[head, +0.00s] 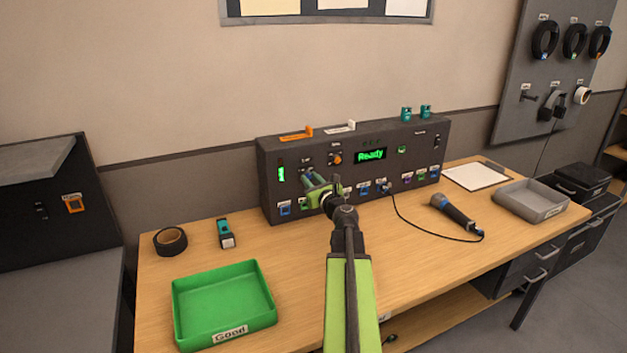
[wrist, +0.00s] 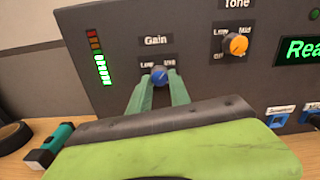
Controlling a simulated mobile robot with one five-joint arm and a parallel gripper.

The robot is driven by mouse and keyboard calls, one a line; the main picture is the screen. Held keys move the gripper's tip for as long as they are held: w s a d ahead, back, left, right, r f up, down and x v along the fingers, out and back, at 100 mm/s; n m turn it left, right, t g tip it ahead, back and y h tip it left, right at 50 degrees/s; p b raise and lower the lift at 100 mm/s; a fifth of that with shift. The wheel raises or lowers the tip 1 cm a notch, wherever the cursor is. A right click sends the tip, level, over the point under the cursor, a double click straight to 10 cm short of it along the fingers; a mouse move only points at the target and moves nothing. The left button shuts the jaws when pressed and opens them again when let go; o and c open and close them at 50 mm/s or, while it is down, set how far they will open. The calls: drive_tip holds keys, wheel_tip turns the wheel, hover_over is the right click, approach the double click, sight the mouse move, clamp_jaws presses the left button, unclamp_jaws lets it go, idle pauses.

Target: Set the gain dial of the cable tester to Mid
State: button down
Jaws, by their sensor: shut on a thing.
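The cable tester (head: 270,154) is a dark box at the back of the wooden bench, with a green display reading "Ready" (head: 370,156). Its gain dial (wrist: 160,76) is a blue knob under the "Gain" label in the wrist view, with "Low" at its upper left and "Mid" at its upper right. My gripper (wrist: 161,80) is shut on the gain dial, one green finger on each side. Where the dial's pointer stands is too small to tell. In the head view my gripper (head: 311,178) reaches the left part of the panel and hides the dial.
An orange tone dial (wrist: 238,45) sits right of the gain dial. A green tray (head: 225,300), a tape roll (head: 170,241) and a small teal-and-black device (head: 226,233) lie at the left.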

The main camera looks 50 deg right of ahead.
drive_tip(key=shift+d+m, duration=0.1)
drive_tip(key=shift+m, duration=0.5)
drive_tip(key=c, duration=1.2)
unclamp_jaws()
drive_tip(key=shift+s, duration=0.1)
